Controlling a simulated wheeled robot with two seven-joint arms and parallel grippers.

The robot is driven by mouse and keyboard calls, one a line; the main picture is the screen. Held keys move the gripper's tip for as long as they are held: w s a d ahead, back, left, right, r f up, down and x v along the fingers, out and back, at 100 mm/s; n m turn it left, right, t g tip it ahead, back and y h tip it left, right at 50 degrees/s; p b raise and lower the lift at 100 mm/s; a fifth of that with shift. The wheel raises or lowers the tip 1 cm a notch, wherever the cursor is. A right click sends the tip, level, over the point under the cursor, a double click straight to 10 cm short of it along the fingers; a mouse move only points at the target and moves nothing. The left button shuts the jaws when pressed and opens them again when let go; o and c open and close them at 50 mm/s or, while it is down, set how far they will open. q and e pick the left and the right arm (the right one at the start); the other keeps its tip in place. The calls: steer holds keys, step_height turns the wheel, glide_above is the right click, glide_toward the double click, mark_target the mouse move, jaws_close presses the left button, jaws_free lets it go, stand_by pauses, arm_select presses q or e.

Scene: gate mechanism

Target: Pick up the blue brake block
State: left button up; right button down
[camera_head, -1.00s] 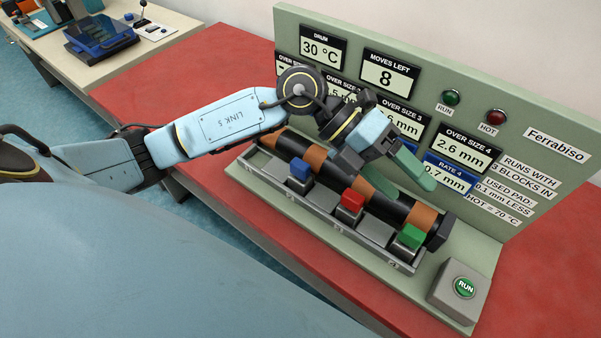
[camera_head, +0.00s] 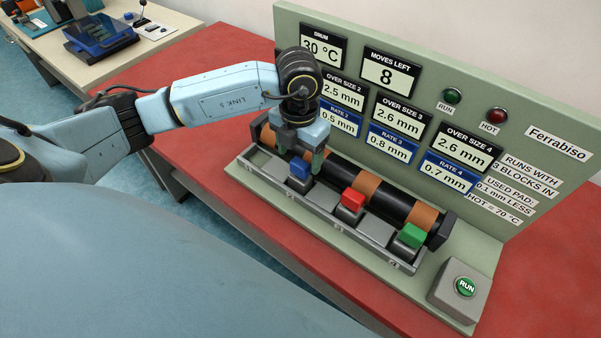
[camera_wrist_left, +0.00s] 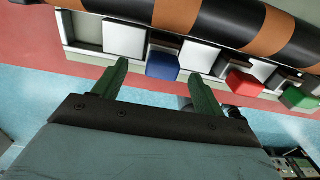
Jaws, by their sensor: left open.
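The blue brake block (camera_head: 299,169) sits in the tray in front of the drum, left of the red and green blocks. It also shows in the left wrist view (camera_wrist_left: 162,66), just beyond and between my fingertips. My left gripper (camera_head: 300,160) points down over it, open, with one green finger on each side in the head view. In the left wrist view the gripper (camera_wrist_left: 160,78) holds nothing. I cannot tell whether the fingers touch the block. My right gripper is not in view.
A red block (camera_head: 352,200) and a green block (camera_head: 412,236) stand in the same tray (camera_head: 330,228). The striped drum (camera_head: 391,203) lies close behind. The upright display panel (camera_head: 480,105) rises behind it. A RUN button box (camera_head: 463,290) stands at the right.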

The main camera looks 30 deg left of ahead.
mark_target(300, 171)
arm_select(q)
step_height(300, 171, down, 6)
steer(key=shift+d+r, duration=0.1)
steer(key=shift+d, duration=0.05)
steer(key=shift+w, duration=0.1)
steer(key=c, duration=1.3)
